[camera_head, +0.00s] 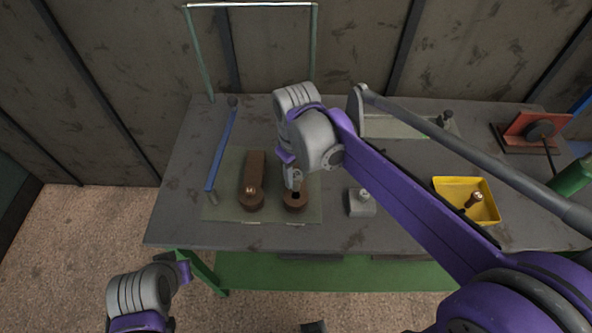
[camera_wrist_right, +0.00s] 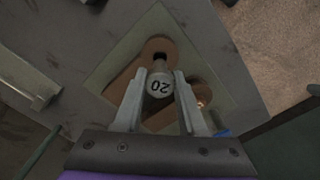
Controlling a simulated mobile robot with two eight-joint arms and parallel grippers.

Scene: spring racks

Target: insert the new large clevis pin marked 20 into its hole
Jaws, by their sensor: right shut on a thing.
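The clevis pin marked 20 (camera_wrist_right: 160,86) is held upright between the fingers of my right gripper (camera_wrist_right: 154,88), its pale marked head facing the wrist camera. In the head view my right gripper (camera_head: 293,184) is directly over the right brown spring eye (camera_head: 295,206), whose dark hole shows just in front of the fingers. In the right wrist view this brown eye (camera_wrist_right: 158,43) shows just beyond the pin head. I cannot tell whether the pin tip touches the hole. My left gripper (camera_head: 184,271) is at the lower left, away from the table; its fingers are not clear.
Another brown spring (camera_head: 254,168) with a copper pin in its eye lies to the left on the pale mat (camera_head: 225,207). A blue bar (camera_head: 222,150) is further left. A grey block (camera_head: 361,204) and a yellow tray (camera_head: 465,184) holding a copper-headed pin are to the right.

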